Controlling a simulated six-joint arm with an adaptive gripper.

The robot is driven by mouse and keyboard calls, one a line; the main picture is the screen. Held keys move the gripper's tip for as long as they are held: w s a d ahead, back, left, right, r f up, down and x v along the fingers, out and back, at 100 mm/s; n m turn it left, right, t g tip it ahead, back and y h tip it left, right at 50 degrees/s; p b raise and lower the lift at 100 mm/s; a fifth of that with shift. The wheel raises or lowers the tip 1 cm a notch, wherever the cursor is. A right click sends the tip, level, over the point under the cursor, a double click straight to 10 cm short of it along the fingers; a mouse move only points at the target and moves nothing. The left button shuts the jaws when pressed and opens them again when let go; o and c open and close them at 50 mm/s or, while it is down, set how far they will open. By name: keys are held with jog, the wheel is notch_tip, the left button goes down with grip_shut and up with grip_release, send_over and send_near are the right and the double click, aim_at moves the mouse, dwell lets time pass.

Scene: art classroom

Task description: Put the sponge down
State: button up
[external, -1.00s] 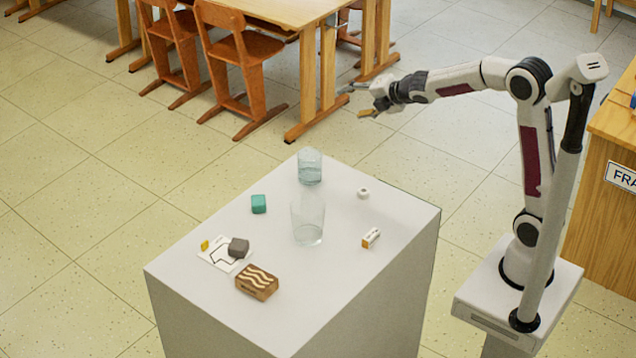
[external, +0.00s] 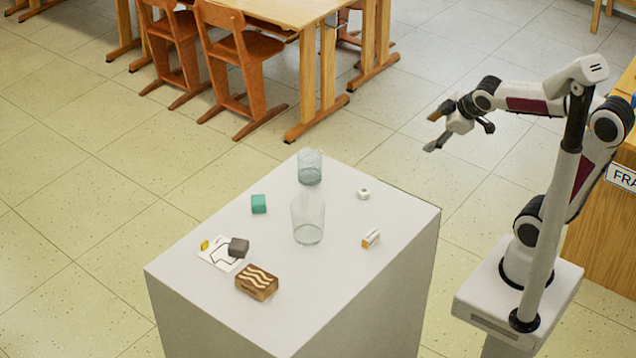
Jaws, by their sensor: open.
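My gripper (external: 436,131) is open and empty in the air, beyond the right rear edge of the white pedestal (external: 330,305). Nothing is between its fingers. No object is clearly a sponge. A small teal block (external: 259,204) lies on the left part of the pedestal top and could be it, but I cannot tell for sure. It stands clear of the things around it, and my gripper is well away from it.
Two clear glasses, one at the back (external: 310,168) and one mid-top (external: 308,222), stand upright. A white card (external: 216,253), dark grey lump (external: 238,247), yellow piece (external: 204,245), wavy-patterned brown block (external: 257,282), white ring (external: 363,194) and white-and-orange piece (external: 371,238) lie around.

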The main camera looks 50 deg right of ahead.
jog(key=s+a+f+m+g+y, duration=0.1)
jog(key=s+a+f+m, duration=0.1)
jog(key=s, duration=0.5)
jog(key=s+a+f+m+g, duration=0.1)
jog(key=s+a+f+m, duration=0.1)
jog(key=s+m, duration=0.2)
jog(key=s, duration=0.3)
jog(key=shift+s+a+f+m+y, duration=0.2)
jog(key=shift+s+m+y, duration=0.1)
jog(key=shift+s+y, duration=0.1)
dwell(0.4)
